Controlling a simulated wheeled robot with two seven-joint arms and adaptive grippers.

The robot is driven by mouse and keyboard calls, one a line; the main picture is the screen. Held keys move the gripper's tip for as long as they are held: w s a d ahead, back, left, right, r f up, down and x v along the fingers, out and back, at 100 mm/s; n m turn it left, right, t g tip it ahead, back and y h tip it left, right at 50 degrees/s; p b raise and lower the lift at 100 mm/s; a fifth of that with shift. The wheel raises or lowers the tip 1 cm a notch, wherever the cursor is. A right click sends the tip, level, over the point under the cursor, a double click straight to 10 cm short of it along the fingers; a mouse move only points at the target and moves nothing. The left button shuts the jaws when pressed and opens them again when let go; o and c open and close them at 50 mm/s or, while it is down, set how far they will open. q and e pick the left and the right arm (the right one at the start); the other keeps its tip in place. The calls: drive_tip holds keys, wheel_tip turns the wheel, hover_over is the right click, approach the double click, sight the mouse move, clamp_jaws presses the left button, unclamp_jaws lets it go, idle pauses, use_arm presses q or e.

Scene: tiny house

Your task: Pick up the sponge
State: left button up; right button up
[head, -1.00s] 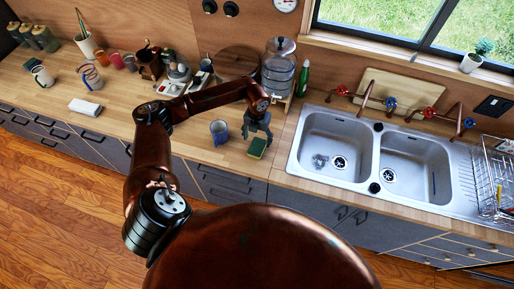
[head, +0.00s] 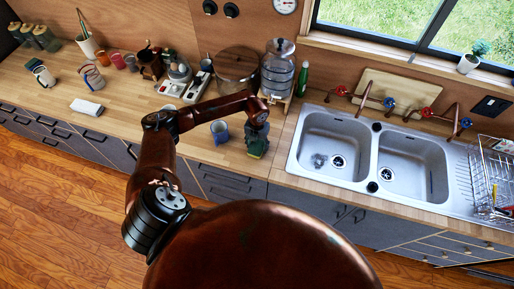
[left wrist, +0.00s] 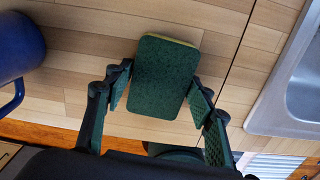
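The sponge (left wrist: 163,77) has a dark green scouring face and a thin yellow edge. In the left wrist view it lies between the two fingers of my left gripper (left wrist: 160,100), which are spread on either side of it. The fingertips are close to the sponge's sides, and I see no firm grip. In the head view my left gripper (head: 257,140) is directly over the sponge (head: 257,150) on the wooden counter, hiding most of it. My right gripper is not in view.
A blue mug (head: 220,131) stands just left of the gripper; it also shows in the left wrist view (left wrist: 18,48). The double sink (head: 375,160) is to the right. A glass dispenser (head: 278,70) and green bottle (head: 302,80) stand behind. The counter's front edge is near.

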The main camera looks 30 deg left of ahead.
sight(257, 146)
use_arm(q)
drive_tip(key=shift+c, duration=1.3)
drive_tip(key=shift+r, duration=0.15)
drive_tip(key=shift+r, duration=0.2)
wheel_tip(257, 146, up, 3)
drive_tip(key=shift+f+b, duration=0.2)
drive_tip(key=shift+b, duration=0.7)
drive_tip(key=s+d+r, duration=0.1)
drive_tip(key=r, duration=0.1)
drive_tip(key=s+r, duration=0.1)
drive_tip(key=s, duration=0.1)
drive_tip(key=s+d+r+b, duration=0.1)
drive_tip(key=r, duration=0.1)
drive_tip(key=shift+s+d+r, duration=0.15)
drive_tip(key=shift+d+r, duration=0.2)
drive_tip(key=s+d+r+b, duration=0.2)
drive_tip(key=s+d+r, duration=0.2)
drive_tip(key=s, duration=0.3)
drive_tip(key=shift+s+d, duration=0.25)
drive_tip(key=shift+d, duration=0.2)
